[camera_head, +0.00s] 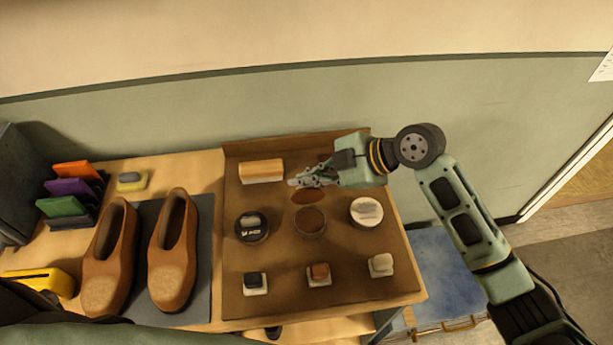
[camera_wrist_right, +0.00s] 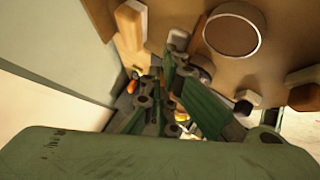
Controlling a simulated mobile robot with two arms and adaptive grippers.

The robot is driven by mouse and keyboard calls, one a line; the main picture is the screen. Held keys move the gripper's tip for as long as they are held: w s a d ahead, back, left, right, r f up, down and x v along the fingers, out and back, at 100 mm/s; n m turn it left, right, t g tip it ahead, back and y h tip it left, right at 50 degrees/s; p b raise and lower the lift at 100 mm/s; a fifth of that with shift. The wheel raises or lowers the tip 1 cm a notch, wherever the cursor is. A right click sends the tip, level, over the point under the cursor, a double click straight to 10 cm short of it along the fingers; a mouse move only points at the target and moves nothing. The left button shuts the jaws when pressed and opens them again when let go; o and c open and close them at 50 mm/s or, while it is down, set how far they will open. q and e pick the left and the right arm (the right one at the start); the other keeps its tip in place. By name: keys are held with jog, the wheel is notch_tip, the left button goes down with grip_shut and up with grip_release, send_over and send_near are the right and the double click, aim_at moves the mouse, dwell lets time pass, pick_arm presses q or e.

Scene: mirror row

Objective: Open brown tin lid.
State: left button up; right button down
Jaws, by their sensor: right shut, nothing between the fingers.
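The brown tin (camera_head: 310,222) stands in the middle of the brown tray (camera_head: 240,300). It shows a round, dark brown top face inside a rim, and it also shows in the right wrist view (camera_wrist_right: 232,34) with a pale rim around brown. A reddish-brown disc (camera_head: 307,197), which looks like its lid, is just behind the tin; I cannot tell if they are joined. My right gripper (camera_head: 293,183) is shut and empty, just behind and above the disc, with its fingers pointing left. My left gripper is not in view.
A black tin (camera_head: 251,228) and a pale-topped tin (camera_head: 366,211) flank the brown tin. A wooden brush (camera_head: 262,171) lies at the back left of the tray. Small blocks (camera_head: 319,274) stand in front. Brown shoes (camera_head: 173,252) are on a dark mat to the left.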

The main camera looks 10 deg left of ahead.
jog(key=v, duration=1.1)
jog(key=shift+d+r, duration=0.15)
jog(key=shift+d, duration=0.05)
